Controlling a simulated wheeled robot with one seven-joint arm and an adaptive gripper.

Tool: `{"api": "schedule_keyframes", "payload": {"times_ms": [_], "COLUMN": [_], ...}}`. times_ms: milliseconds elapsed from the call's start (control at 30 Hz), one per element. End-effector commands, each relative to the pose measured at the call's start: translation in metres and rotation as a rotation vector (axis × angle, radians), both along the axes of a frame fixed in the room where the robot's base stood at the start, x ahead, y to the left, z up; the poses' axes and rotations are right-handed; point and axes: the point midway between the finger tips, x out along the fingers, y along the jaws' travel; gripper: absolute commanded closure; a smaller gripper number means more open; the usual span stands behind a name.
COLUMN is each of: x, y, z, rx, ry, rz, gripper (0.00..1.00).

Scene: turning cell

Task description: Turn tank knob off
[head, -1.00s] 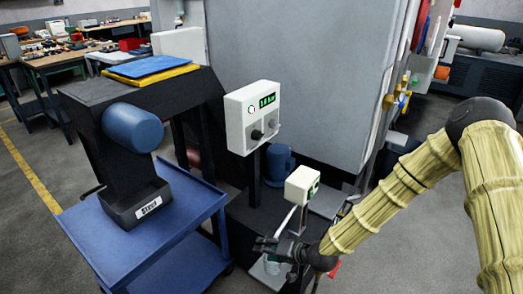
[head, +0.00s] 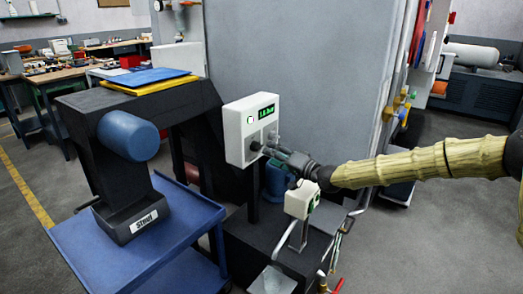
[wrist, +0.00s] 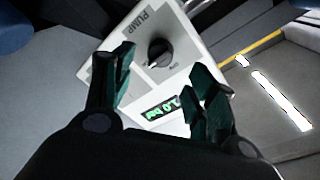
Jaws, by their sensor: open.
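A white control panel (head: 236,140) has a small green display and a black knob (head: 255,146) low on its face. In the wrist view the black round knob (wrist: 159,52) lies ahead between my fingers. The printed word PUMP reads beside it, and no tank label can be made out. My gripper (head: 267,150) is open in front of the panel's lower part, its fingers on either side of the knob in the wrist view (wrist: 164,72). I cannot tell whether they touch it. The green display (wrist: 161,109) shows below the knob in the wrist view.
A smaller white box (head: 301,200) on a post stands just below my wrist. A blue cart (head: 165,235) with a bin marked Steel (head: 130,222) is at the left. A large grey cabinet (head: 290,80) stands behind. Open floor lies to the right.

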Motion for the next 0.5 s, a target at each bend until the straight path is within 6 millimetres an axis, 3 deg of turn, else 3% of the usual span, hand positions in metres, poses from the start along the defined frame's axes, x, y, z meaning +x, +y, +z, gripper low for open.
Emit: {"api": "schedule_keyframes", "payload": {"times_ms": [200, 500], "x": [0.024, 0.041], "y": [0.028, 0.046], "z": [0.000, 0.000], "rx": [0.001, 0.000], "ry": [-0.002, 0.000], "rz": [0.001, 0.000], "gripper": [0.43, 0.43]}}
